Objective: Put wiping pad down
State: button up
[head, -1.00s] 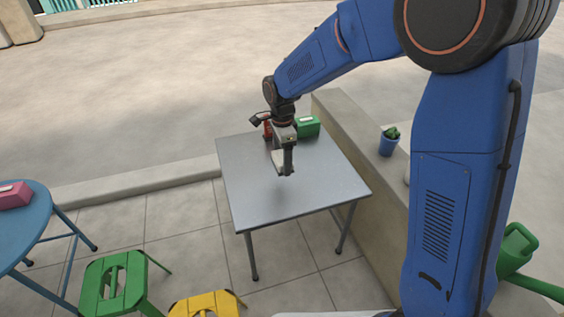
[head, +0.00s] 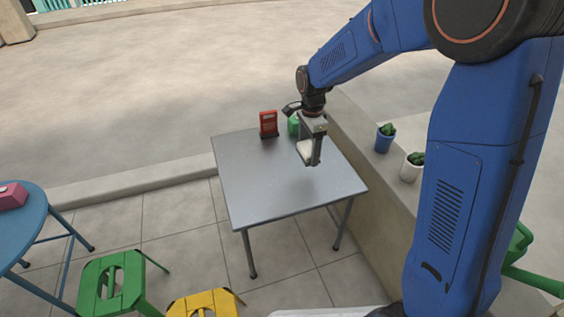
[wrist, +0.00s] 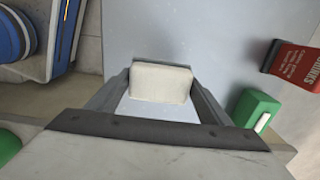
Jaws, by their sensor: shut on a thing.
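The wiping pad (wrist: 160,83) is a small off-white block, seen between my fingertips in the wrist view. It also shows as a pale patch at the gripper in the head view (head: 305,149). My gripper (head: 309,157) is shut on the pad, with one finger on each side of it in the wrist view (wrist: 160,90). It is over the right part of the grey metal table (head: 270,190). I cannot tell whether the pad touches the tabletop.
A red box (head: 268,124) and a green box (head: 293,124) stand at the table's back edge. The table's front and left are clear. A low wall with potted plants (head: 385,138) runs along the right. Green (head: 112,283) and yellow (head: 205,303) stools stand in front.

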send_over(337, 174)
jog(key=shift+a+f, duration=0.1)
jog(key=shift+f, duration=4.55)
jog(key=shift+f, duration=0.1)
jog(key=o, duration=1)
jog(key=shift+c, duration=0.2)
